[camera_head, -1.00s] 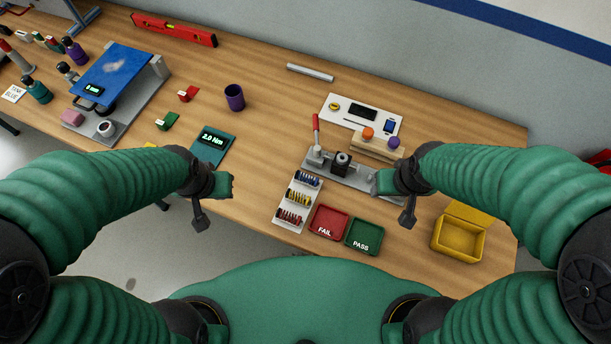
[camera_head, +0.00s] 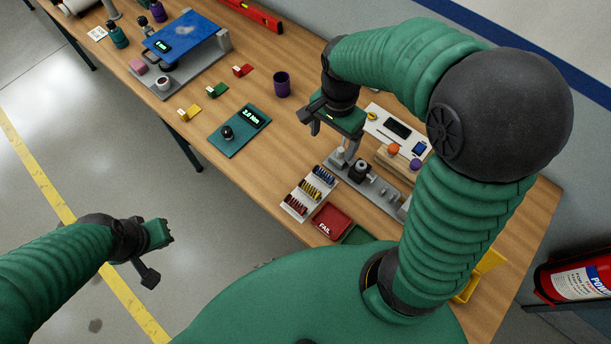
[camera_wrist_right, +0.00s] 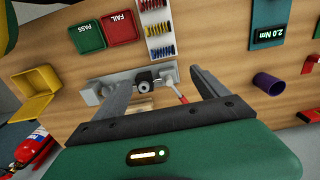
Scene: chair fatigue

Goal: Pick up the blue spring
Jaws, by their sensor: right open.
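The blue springs (camera_head: 324,174) lie in the top row of a white rack (camera_head: 290,188), above rows of yellow and red springs; they also show in the right wrist view (camera_wrist_right: 162,52). My right gripper (camera_head: 347,148) is open and empty, pointing down above the bench, up and to the right of the rack in the head view. Its two fingers (camera_wrist_right: 158,82) are apart in the right wrist view, with the blue row just beyond them. My left gripper (camera_head: 168,234) hangs over the floor, away from the bench; its finger opening is too small to tell.
A grey fixture with a black part (camera_head: 358,172) and a red-handled lever (camera_wrist_right: 182,98) stands beside the rack. A red FAIL tray (camera_head: 331,221) and green PASS tray (camera_wrist_right: 85,37) adjoin it. A teal gauge (camera_head: 240,130) and purple cup (camera_head: 281,84) stand left. My right arm hides part of the bench.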

